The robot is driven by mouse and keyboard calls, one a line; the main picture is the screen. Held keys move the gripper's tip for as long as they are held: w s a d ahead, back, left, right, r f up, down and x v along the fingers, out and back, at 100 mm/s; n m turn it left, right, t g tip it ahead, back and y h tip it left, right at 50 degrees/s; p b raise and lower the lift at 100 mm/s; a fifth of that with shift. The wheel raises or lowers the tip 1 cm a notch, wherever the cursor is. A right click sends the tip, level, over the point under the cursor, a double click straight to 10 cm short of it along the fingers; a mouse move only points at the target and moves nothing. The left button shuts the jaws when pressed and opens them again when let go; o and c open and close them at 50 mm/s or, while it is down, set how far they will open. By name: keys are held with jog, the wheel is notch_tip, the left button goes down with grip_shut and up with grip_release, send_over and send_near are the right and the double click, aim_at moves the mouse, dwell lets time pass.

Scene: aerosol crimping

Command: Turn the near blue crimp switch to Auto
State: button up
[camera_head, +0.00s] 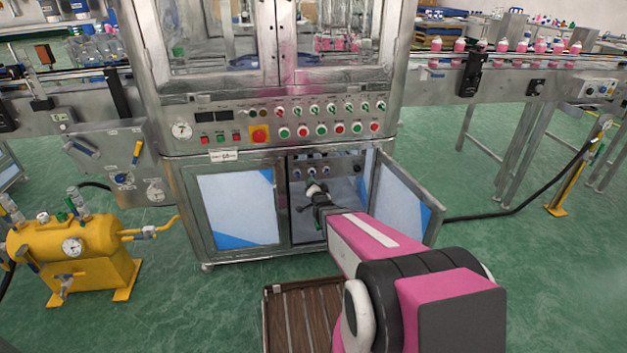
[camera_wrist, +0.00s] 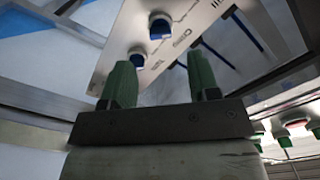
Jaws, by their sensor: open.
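My gripper (camera_head: 315,188) reaches into the open lower cabinet of the crimping machine. In the wrist view, my gripper (camera_wrist: 162,76) has two green fingers spread apart with nothing between them. Beyond the fingertips is a grey panel with two blue-and-white switches. One switch (camera_wrist: 136,59) shows close to the left fingertip, and the other switch (camera_wrist: 160,28) is farther up and right. Neither is between the fingers. I cannot tell whether the left fingertip touches the closer switch. Printed labels stand beside the switches, but I cannot read their settings. The head view shows small knobs (camera_head: 296,173) on this panel.
The right cabinet door (camera_head: 406,198) stands open beside my arm; the left door (camera_head: 237,207) is shut. Above is a control panel with several buttons and a red-on-yellow emergency stop (camera_head: 259,134). A yellow tank (camera_head: 75,240) stands left. A brown slatted crate (camera_head: 283,300) lies below my arm.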

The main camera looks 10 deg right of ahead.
jog(key=s, duration=0.3)
jog(key=shift+s, duration=0.35)
